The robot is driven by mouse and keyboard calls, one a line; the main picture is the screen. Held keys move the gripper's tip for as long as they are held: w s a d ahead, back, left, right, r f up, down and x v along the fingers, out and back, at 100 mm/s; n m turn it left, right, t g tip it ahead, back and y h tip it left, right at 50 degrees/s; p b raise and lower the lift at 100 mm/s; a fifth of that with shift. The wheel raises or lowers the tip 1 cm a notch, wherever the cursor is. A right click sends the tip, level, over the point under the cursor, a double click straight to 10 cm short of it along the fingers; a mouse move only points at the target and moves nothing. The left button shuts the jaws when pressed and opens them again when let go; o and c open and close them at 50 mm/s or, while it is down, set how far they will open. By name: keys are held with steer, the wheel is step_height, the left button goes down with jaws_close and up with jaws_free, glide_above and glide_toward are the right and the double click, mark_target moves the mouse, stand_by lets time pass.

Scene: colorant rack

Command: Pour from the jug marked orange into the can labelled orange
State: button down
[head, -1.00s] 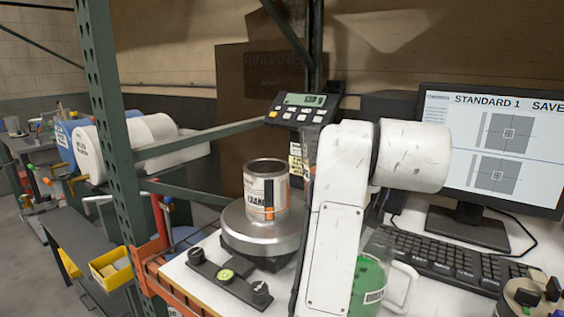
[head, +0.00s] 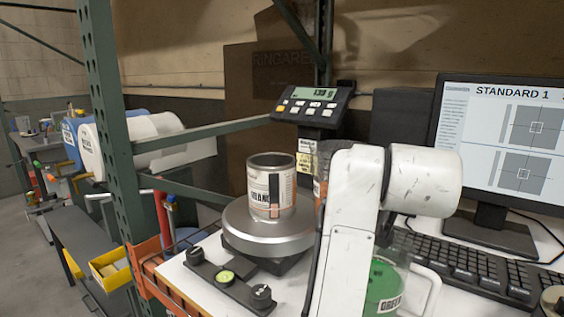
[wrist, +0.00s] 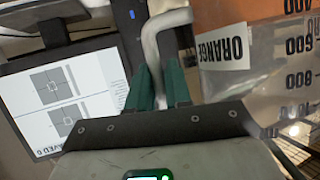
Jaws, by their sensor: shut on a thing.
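The clear jug marked ORANGE (wrist: 240,88) fills the right of the wrist view, with a white label, black graduations and orange contents at the picture's top. My gripper (wrist: 158,82) has its green fingers shut on the jug's handle (wrist: 163,28). In the head view a sliver of the jug (head: 319,188) shows behind my white arm, which hides my gripper and most of the jug. The open grey can (head: 258,192) stands upright on the round scale pan (head: 245,235), left of the jug. Its label has an orange patch; its lettering is only partly readable.
A scale display (head: 312,103) stands behind the can. A jug with green contents (head: 383,285) is at the right front, close to my arm. A keyboard (head: 465,260) and monitor (head: 500,150) stand right. A green rack post (head: 115,150) rises at left.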

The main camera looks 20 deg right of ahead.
steer(key=shift+a+r, duration=0.15)
steer(key=shift+r, duration=0.4)
steer(key=shift+w+a+r+n+h+p, duration=0.2)
steer(key=shift+r+n+p, duration=0.1)
steer(key=shift+r+p, duration=0.3)
steer(key=shift+w+a+r+n+h+p, duration=0.15)
steer(key=shift+r+n+p, duration=0.15)
steer(key=shift+r+p, duration=0.25)
steer(key=w+a+r+n+g+h+p, duration=0.1)
steer(key=a+r+n+p, duration=0.1)
steer(key=r, duration=0.3)
steer(key=w+a+r+n+g+h+p, duration=0.1)
steer(key=w+a+r+n+h+p, duration=0.1)
steer(key=r+p, duration=0.3)
steer(key=shift+w+a+r+p, duration=0.3)
steer(key=shift+a+r, duration=0.05)
steer(key=shift+r, duration=0.25)
steer(key=shift+w+a+r+n, duration=0.15)
steer(key=shift+a+r+n, duration=0.05)
steer(key=shift+r+n, duration=0.2)
steer(key=shift+w+a+r+n+g+h+p, duration=0.4)
steer(key=shift+w+a+n+h, duration=0.1)
steer(key=shift+a+n, duration=0.25)
stand_by(3.6)
